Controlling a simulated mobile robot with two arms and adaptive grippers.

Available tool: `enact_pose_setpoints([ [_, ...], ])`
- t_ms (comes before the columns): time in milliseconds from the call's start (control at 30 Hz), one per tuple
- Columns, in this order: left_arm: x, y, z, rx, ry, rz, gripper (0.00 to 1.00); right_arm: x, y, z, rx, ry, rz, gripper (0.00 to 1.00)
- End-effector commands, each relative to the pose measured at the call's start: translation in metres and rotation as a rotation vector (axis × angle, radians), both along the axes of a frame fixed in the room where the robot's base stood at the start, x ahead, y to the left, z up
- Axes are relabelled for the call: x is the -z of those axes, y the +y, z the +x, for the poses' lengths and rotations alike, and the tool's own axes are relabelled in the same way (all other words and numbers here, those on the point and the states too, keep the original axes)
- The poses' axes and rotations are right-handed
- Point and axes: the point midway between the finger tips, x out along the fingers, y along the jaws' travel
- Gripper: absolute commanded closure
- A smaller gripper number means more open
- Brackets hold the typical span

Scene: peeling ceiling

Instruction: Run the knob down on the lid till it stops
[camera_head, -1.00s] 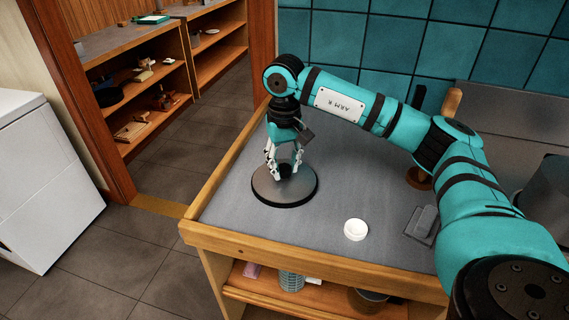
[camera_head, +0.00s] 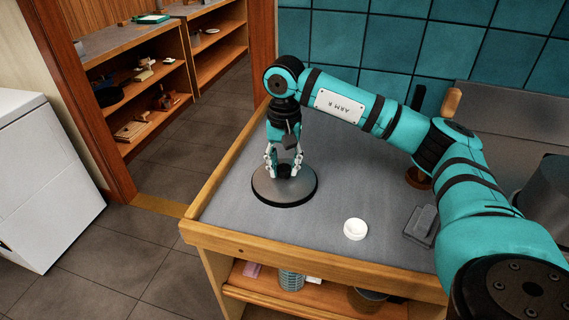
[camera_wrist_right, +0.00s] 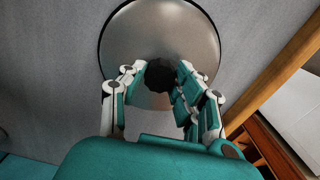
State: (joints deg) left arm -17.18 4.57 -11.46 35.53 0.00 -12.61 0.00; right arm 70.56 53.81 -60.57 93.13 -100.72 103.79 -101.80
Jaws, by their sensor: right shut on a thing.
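The round metal lid (camera_head: 268,189) with a dark rim lies flat on the grey top of the wooden counter. Its small dark knob (camera_head: 284,171) stands at the lid's middle. My right gripper (camera_head: 284,170) points down from above, its fingers on either side of the knob. In the right wrist view, the gripper (camera_wrist_right: 158,80) is shut on the knob (camera_wrist_right: 160,75), with the lid (camera_wrist_right: 165,30) spread out beneath. Whether the knob sits tight against the lid is hidden. My left gripper is not in view.
A small white dish (camera_head: 355,229) and a dark grey block (camera_head: 422,224) lie on the counter (camera_head: 330,200) to the right of the lid. A brown round object (camera_head: 418,178) stands farther back. The counter's left edge runs close to the lid.

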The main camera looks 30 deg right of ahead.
Motion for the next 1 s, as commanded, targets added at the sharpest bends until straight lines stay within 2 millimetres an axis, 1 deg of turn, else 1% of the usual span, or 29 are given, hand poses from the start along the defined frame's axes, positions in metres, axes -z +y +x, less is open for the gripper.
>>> enact_pose_setpoints([
  [33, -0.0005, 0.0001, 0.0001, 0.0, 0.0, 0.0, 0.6, 0.0044, 0.0016, -0.0022, 0.051, 0.012, 0.001, 1.0],
  [133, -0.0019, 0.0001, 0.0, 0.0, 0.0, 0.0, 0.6, 0.0051, 0.002, -0.0023, 0.201, 0.012, 0.001, 1.0],
  [233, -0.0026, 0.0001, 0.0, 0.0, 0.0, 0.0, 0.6, 0.006, 0.0022, -0.0023, 0.315, 0.013, 0.002, 1.0],
  [333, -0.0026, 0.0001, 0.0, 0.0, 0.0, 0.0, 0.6, 0.0065, 0.0023, -0.0024, 0.364, 0.013, 0.001, 1.0],
  [567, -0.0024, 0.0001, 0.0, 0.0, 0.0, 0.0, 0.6, 0.0071, 0.0025, -0.0026, 0.367, 0.014, 0.001, 1.0],
  [633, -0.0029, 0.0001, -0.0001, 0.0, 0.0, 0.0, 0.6, 0.0072, 0.0026, -0.0027, 0.392, 0.014, 0.001, 1.0],
  [900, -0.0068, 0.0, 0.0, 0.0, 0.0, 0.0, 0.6, 0.0085, 0.0029, -0.0026, 0.733, 0.015, 0.0, 1.0],
  [1000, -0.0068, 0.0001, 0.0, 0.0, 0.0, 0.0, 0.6, 0.0091, 0.003, -0.0026, 0.784, 0.015, 0.0, 1.0],
])
